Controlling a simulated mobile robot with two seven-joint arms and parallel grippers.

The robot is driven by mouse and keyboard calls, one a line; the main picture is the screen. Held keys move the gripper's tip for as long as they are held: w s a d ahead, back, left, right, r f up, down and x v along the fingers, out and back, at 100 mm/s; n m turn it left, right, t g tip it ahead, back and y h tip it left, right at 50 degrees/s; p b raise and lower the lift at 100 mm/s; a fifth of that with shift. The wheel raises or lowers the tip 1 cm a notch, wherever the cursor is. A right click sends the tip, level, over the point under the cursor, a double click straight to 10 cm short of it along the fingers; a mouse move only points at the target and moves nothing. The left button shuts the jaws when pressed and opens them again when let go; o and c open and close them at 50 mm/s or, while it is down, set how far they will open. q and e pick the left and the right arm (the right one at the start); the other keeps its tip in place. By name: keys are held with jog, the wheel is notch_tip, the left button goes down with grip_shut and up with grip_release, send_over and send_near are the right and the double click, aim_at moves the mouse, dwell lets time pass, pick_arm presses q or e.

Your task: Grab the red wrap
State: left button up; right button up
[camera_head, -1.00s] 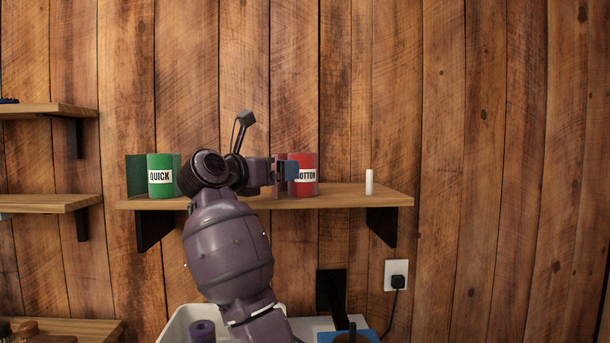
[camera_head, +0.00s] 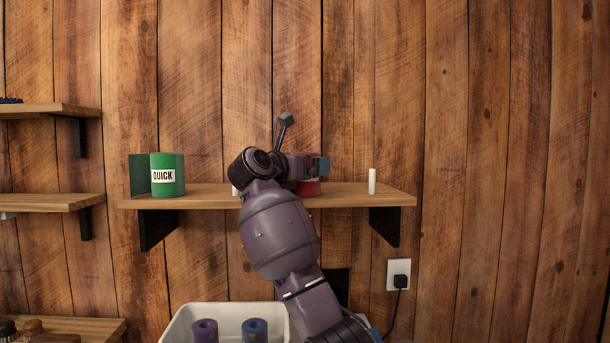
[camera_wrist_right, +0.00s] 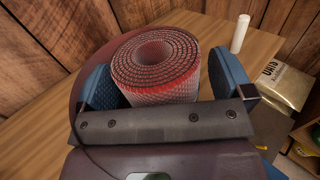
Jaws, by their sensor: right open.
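The red wrap (camera_wrist_right: 156,68) is a rolled cylinder standing upright on the wooden wall shelf. In the right wrist view it sits between the two blue fingers of my right gripper (camera_wrist_right: 165,84), which is open. A gap shows between the wrap and the right-hand finger; the left-hand finger is close to the wrap, and I cannot tell if it touches. In the head view my right gripper (camera_head: 316,167) and arm cover most of the red wrap (camera_head: 309,188), and only a small part shows. My left gripper is not in view.
A green container (camera_head: 166,175) labelled QUICK stands at the shelf's left. A thin white cylinder (camera_head: 372,181) stands right of the wrap. Below, a white bin (camera_head: 181,328) holds a purple roll (camera_head: 205,331) and a blue roll (camera_head: 254,330). The wall is close behind.

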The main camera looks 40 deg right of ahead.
jog(key=c, duration=1.1)
jog(key=shift+o, duration=0.2)
